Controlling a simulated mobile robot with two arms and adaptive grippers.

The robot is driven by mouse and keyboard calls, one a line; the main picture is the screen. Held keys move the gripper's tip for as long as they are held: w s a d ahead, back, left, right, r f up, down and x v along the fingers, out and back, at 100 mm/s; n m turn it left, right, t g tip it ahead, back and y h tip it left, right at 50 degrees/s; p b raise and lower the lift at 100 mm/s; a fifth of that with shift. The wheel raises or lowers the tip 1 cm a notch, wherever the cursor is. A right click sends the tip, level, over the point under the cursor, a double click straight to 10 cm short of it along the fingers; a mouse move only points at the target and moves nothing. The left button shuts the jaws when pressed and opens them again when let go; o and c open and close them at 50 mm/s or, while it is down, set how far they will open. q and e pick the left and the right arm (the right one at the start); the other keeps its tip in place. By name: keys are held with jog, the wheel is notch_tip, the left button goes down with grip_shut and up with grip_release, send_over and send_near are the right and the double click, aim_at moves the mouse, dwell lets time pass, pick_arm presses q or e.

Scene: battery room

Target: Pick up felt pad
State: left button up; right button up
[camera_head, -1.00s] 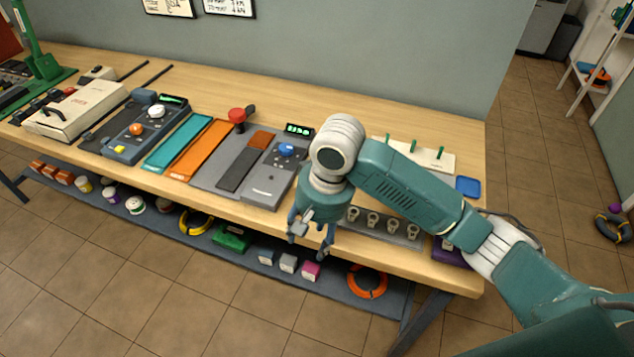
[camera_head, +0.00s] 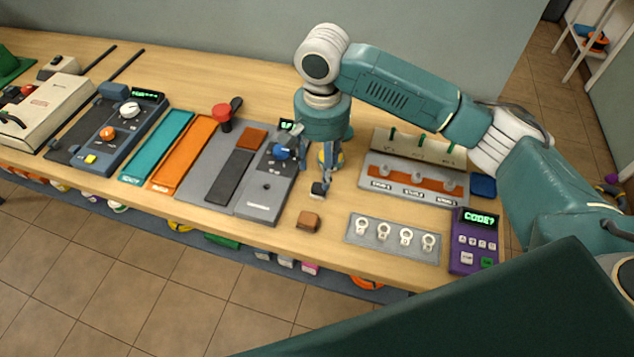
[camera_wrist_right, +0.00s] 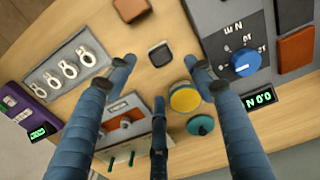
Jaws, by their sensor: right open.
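My right gripper (camera_head: 325,180) points down over the table, between the grey dial panel and the key rack. In the right wrist view its fingers (camera_wrist_right: 159,76) are spread with nothing between them. A small dark rounded square (camera_wrist_right: 160,53) with a pale rim lies just beyond the fingertips; in the head view this dark square (camera_head: 318,189) is beside the fingers, partly covered. A brown block (camera_head: 308,221) lies nearer the table's front edge and also shows in the wrist view (camera_wrist_right: 130,10). I cannot tell for certain which is the felt pad. My left gripper is out of view.
A yellow round piece (camera_wrist_right: 184,98) and a teal knob-like piece (camera_wrist_right: 200,125) lie close by. The grey dial panel (camera_head: 262,203), key rack (camera_head: 392,252), orange-striped stand (camera_head: 413,190), purple keypad (camera_head: 461,259) and blue square (camera_head: 483,185) surround the spot.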

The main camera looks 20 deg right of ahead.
aim_at(319, 186)
jog(key=shift+s+f, duration=0.15)
jog(key=shift+f, duration=1.05)
jog(key=f, duration=0.1)
jog(key=f+p, duration=0.1)
jog(key=f, duration=0.3)
jog(key=shift+a+p, duration=0.3)
jog(key=shift+c, duration=0.8)
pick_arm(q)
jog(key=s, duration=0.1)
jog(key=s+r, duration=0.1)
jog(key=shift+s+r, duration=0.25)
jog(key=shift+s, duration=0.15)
pick_arm(e)
jog(key=c, duration=0.8)
